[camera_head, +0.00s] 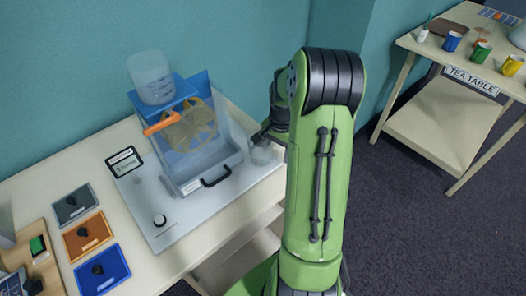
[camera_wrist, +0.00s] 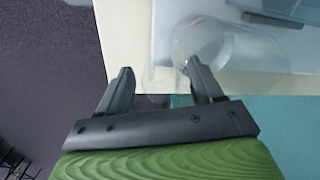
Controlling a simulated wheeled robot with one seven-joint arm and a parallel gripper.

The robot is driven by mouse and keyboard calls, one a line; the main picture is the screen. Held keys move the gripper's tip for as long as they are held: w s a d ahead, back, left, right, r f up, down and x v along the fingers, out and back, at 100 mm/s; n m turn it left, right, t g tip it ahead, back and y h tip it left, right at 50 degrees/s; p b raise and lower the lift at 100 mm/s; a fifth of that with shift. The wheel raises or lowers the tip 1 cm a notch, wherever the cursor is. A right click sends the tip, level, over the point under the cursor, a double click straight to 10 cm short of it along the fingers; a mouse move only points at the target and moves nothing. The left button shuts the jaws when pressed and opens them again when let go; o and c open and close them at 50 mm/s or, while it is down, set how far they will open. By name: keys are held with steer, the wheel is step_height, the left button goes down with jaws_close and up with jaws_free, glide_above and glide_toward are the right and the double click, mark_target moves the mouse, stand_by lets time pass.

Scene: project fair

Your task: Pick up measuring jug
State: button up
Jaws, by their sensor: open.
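A clear see-through jug (camera_head: 263,153) stands at the right end of the long table, beside the water-wheel box. In the wrist view its round, clear body (camera_wrist: 200,38) shows beyond and beside the right finger. My gripper (camera_wrist: 158,70) is open, with its fingers apart. A faint clear part shows between the fingers; I cannot tell if it is the handle or whether a finger touches the jug. In the head view my gripper (camera_head: 262,134) is at the jug and partly hidden by my green arm.
The clear box with a yellow wheel (camera_head: 188,132) stands left of the jug, a clear ribbed vessel (camera_head: 150,75) on top. A black handle (camera_head: 216,177) is at its front. The tea table (camera_head: 430,119) with cups stands right, across open floor.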

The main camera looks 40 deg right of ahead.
steer(key=shift+f, duration=0.4)
steer(key=shift+r, duration=0.1)
jaws_close()
steer(key=shift+r, duration=0.1)
steer(key=shift+r+p, duration=1.1)
steer(key=shift+r, duration=3.8)
